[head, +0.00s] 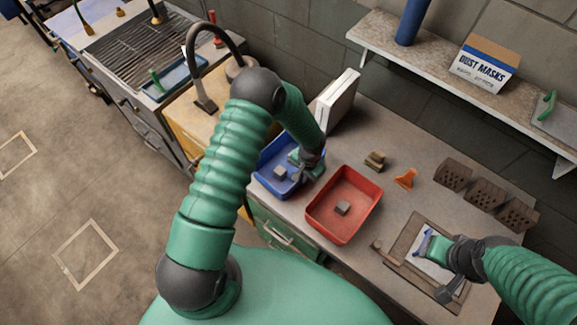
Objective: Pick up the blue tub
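The blue tub (264,163) stands on the grey worktop at its left end, with a small grey block (280,172) inside. My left gripper (298,161) is low at the tub's right side, over or just inside it. The wrist hides part of the right rim. Its fingers are too small and overlapped to tell whether they touch the tub or are open. My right gripper (428,244) is at the lower right, over a pale sheet on a tray, well away from the tub. Its finger gap is not clear.
A red tub (365,218) with a grey block stands right beside the blue tub. Behind are a white box-like object (337,102), a brass-coloured piece (376,161) and an orange piece (405,178). Perforated brown holders (485,190) line the wall side. A shelf (400,50) overhangs the back.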

